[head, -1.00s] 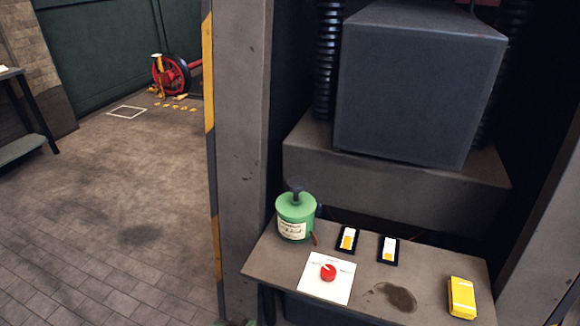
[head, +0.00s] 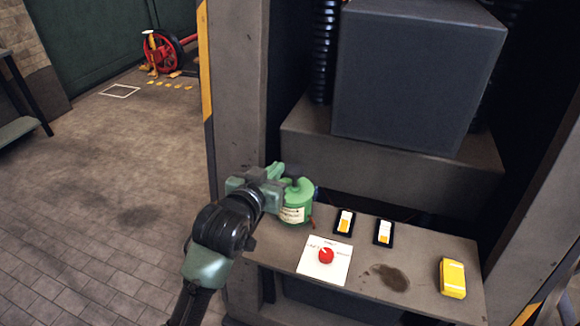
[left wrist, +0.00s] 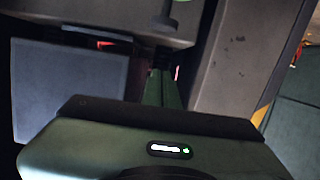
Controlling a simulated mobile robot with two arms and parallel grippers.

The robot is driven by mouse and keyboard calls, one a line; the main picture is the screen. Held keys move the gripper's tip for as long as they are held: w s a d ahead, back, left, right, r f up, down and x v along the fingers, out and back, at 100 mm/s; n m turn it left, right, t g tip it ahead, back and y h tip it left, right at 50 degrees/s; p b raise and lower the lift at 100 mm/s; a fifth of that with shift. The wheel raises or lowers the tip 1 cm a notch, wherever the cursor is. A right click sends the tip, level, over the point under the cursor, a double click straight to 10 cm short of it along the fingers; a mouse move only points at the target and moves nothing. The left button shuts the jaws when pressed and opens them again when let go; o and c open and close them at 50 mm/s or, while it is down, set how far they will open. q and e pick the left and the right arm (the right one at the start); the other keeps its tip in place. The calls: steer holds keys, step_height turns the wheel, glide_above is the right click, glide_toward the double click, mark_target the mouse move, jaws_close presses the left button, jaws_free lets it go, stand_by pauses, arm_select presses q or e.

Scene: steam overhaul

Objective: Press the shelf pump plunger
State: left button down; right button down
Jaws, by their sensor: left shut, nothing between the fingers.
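The green pump (head: 296,205) with a pale label stands upright at the left end of the shelf. Its dark plunger (head: 294,174) sticks up from the top, partly hidden by my gripper. My left gripper (head: 280,172) is shut and empty, at the height of the plunger and just left of it in the head view. I cannot tell whether they touch there. My right gripper is not in view.
The shelf (head: 415,249) also holds a white card with a red knob (head: 326,256), two rocker switches (head: 384,232), a dark stain and a yellow box (head: 453,278). A grey post (head: 236,130) stands left of the shelf. A large dark block (head: 415,80) is behind.

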arm_select(q)
steer(key=p, duration=0.2)
glide_above(290, 173)
step_height(290, 173, down, 2)
steer(key=shift+f, duration=0.25)
step_height(290, 173, down, 3)
steer(key=shift+r, duration=0.15)
steer(key=shift+s+f+p, duration=0.15)
steer(key=shift+f+p, duration=0.15)
steer(key=shift+f, duration=0.4)
steer(key=shift+f, duration=0.15)
step_height(290, 173, down, 4)
steer(key=shift+r+b, duration=0.25)
steer(key=shift+b, duration=0.8)
steer(key=shift+f, duration=0.1)
